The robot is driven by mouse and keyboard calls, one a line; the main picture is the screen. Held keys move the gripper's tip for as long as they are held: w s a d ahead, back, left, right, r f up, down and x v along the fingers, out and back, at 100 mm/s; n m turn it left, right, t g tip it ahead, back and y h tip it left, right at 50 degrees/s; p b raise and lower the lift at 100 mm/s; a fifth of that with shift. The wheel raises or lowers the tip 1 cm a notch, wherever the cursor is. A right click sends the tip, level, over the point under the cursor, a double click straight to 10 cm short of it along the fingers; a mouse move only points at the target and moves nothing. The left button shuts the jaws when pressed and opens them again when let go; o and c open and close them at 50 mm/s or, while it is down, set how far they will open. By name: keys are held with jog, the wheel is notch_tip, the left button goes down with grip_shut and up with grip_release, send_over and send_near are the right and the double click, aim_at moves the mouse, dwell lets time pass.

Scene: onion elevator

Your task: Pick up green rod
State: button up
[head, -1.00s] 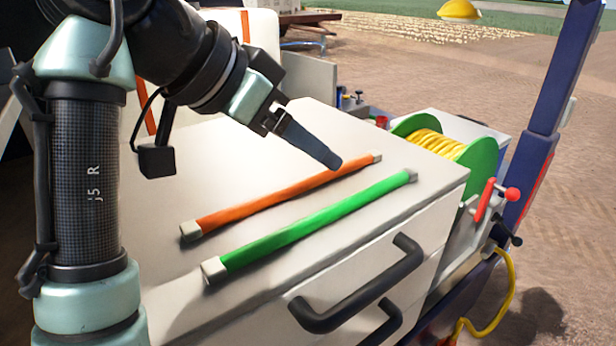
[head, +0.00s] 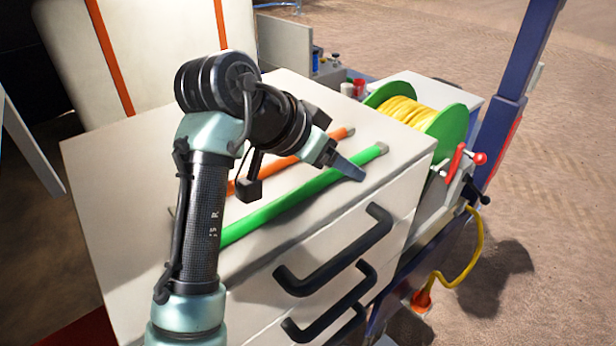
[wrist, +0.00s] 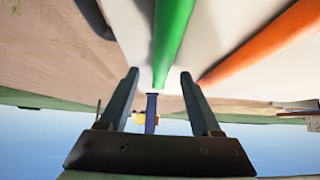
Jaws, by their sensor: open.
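The green rod (head: 295,202) lies on the white top of a drawer cabinet (head: 115,185), near its front edge, with a pale cap at its far end. My arm hides part of it. An orange rod (head: 285,168) lies roughly parallel behind it, also partly hidden. My gripper (head: 360,175) is open and empty near the far end of the green rod. In the wrist view my gripper's two fingers (wrist: 160,78) stand apart, with the green rod (wrist: 172,35) running between their lines of reach. The orange rod (wrist: 262,42) is to the right there. Whether the fingers touch the green rod I cannot tell.
Black handles (head: 335,262) stick out from the cabinet's front. A green reel (head: 450,125) with yellow hose stands beyond the right end, near a red lever (head: 457,160) and a blue post (head: 515,85). Paved ground (head: 560,230) lies open at right.

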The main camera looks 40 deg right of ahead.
jog(key=shift+d+f, duration=0.1)
jog(key=shift+f, duration=0.1)
grip_shut()
jog(key=shift+r, duration=0.1)
dwell(1.2)
